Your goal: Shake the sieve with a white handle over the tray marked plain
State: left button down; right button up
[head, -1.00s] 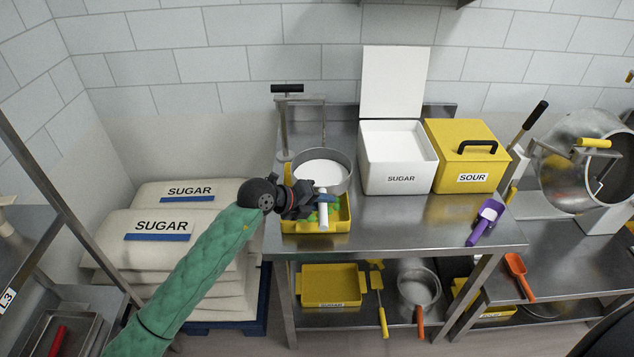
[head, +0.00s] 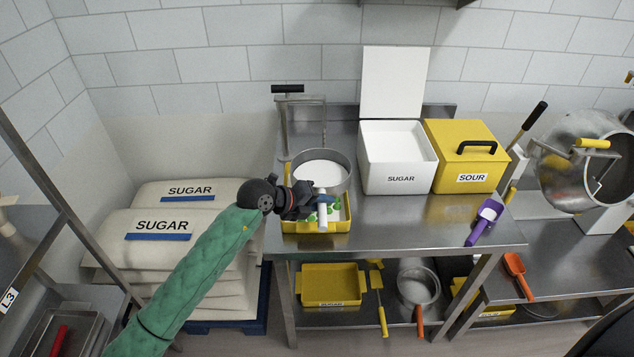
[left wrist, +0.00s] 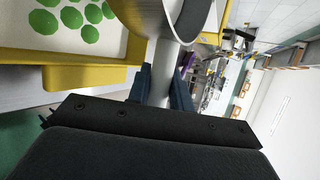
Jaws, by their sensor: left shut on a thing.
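The round metal sieve (head: 333,177), with white powder inside, is held over a yellow tray (head: 288,227) on the steel table. My left gripper (head: 316,207) is shut on the sieve's white handle (head: 322,218). In the left wrist view the handle (left wrist: 160,75) lies between the two fingers. The tray holds green gummies (left wrist: 75,18) on a white bed, and its yellow rim (left wrist: 60,57) shows beside the sieve. No marking on this tray is legible. My right gripper is not in view.
An open white sugar bin (head: 398,170) and a closed yellow sour bin (head: 467,165) stand right of the sieve. A purple scoop (head: 485,222) lies near the table's right edge. Another yellow tray (head: 331,284) and a second sieve (head: 418,286) are on the lower shelf.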

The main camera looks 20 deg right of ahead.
pick_arm(q)
jog(key=shift+d, duration=0.1)
jog(key=shift+s+a, duration=0.2)
jog(key=shift+a, duration=0.55)
jog(key=shift+s+a, duration=0.15)
jog(key=shift+a, duration=0.6)
jog(key=shift+w+d, duration=0.2)
jog(key=shift+d, duration=0.6)
jog(key=shift+w+d, duration=0.2)
jog(key=shift+d, duration=0.55)
jog(key=shift+s+a+p, duration=0.2)
jog(key=shift+a+p, duration=0.1)
jog(key=shift+a, duration=0.5)
jog(key=shift+s+a+p, duration=0.2)
jog(key=shift+a+p, duration=0.05)
jog(key=shift+a, duration=0.5)
jog(key=shift+w+d, duration=0.2)
jog(key=shift+d, duration=0.6)
jog(key=shift+w+d, duration=0.2)
jog(key=shift+d, duration=0.55)
jog(key=shift+a, duration=0.15)
